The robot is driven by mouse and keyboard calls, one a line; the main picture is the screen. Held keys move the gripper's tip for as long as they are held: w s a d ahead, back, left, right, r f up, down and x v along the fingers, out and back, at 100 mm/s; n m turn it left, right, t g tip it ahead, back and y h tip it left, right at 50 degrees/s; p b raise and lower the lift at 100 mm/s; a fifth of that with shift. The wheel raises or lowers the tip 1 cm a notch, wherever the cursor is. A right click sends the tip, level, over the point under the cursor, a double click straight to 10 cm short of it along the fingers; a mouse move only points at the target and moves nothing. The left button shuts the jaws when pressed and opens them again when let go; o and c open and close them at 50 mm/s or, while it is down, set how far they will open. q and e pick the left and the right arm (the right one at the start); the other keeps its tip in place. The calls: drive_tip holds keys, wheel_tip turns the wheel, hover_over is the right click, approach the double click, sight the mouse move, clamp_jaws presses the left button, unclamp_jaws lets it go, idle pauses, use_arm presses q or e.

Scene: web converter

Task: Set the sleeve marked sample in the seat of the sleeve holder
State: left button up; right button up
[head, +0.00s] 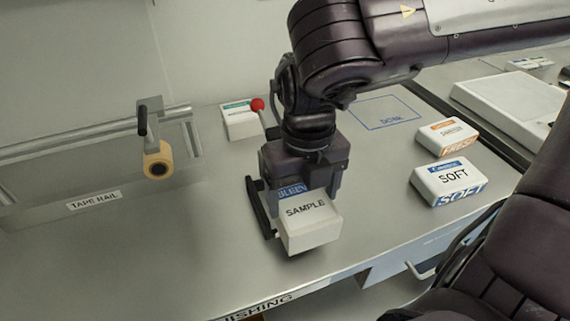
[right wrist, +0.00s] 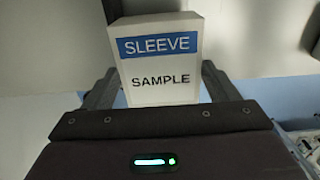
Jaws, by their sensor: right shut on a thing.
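The sleeve marked SAMPLE (head: 311,226) is a white block with a blue band. My right gripper (head: 300,212) is shut on it and holds it near the front edge of the bench. In the right wrist view the sleeve (right wrist: 162,62) sits between the two dark fingers, its SLEEVE and SAMPLE lettering facing the camera. I cannot make out the sleeve holder or its seat for certain. A lever with a red knob (head: 257,105) shows behind the gripper, and its lower part is hidden. My left gripper is not in view.
White packs marked SOFT (head: 450,181) and FRESH (head: 446,136) stand at the right. A teal-labelled white box (head: 239,121) stands at the back. A blue outlined area (head: 386,112) lies behind my arm. The tape rail with a roll (head: 158,160) is at the left. The left front bench is clear.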

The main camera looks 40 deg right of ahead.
drive_tip(key=shift+w+d+f+p, duration=0.3)
drive_tip(key=shift+w+f, duration=0.3)
drive_tip(key=shift+w, duration=0.75)
drive_tip(key=shift+w+d+f+p, duration=0.3)
drive_tip(key=shift+w+f, duration=0.35)
drive_tip(key=shift+w, duration=0.65)
drive_tip(key=shift+w+d+f+p, duration=0.15)
drive_tip(key=shift+w+d+f, duration=0.35)
drive_tip(key=shift+w, duration=0.85)
drive_tip(key=shift+a, duration=0.15)
drive_tip(key=shift+s+f+b, duration=0.1)
drive_tip(key=shift+f+b, duration=0.55)
drive_tip(key=shift+f, duration=0.05)
drive_tip(key=shift+c, duration=0.2)
drive_tip(key=shift+s+r, duration=0.1)
drive_tip(key=o, duration=1)
drive_tip(key=shift+s+f, duration=0.15)
drive_tip(key=shift+f, duration=0.05)
